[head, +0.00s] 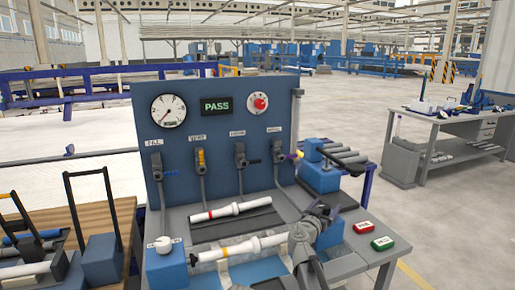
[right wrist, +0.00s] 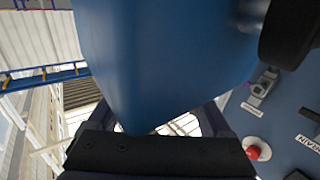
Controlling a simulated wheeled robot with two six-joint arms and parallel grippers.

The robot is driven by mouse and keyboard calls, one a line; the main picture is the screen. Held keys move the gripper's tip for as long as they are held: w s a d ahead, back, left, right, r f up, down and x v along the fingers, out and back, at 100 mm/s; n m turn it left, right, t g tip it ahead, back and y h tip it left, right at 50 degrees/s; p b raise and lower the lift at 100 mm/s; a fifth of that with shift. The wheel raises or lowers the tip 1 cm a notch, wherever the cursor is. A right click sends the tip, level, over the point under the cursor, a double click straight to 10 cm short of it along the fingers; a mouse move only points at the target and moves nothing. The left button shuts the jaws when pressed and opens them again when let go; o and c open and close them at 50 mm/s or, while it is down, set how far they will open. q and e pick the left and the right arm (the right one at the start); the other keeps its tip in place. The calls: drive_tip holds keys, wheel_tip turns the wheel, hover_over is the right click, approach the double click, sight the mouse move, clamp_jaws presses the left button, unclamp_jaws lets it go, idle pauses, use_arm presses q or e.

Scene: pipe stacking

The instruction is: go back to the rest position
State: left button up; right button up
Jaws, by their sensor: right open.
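My right gripper (head: 322,211) is open at the lower right of the test bench in the head view, close to a blue clamp block (head: 330,238). In the right wrist view a large blue surface (right wrist: 165,60) fills the middle, very close to the camera; I cannot tell what it belongs to. Dark parts of the gripper show below it. Nothing is seen held. My left gripper is in neither view. A white pipe with a yellow band (head: 243,249) lies along the front of the bench. A white pipe with a red band (head: 228,212) lies behind it.
A green button (head: 383,243) and red button (head: 363,227) sit at the bench's right. A grey-topped table (head: 440,120) stands farther right, with open floor between.

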drive_tip(key=v, duration=0.6)
drive_tip(key=shift+s+a, duration=0.1)
drive_tip(key=shift+s, duration=0.1)
drive_tip(key=shift+s, duration=0.1)
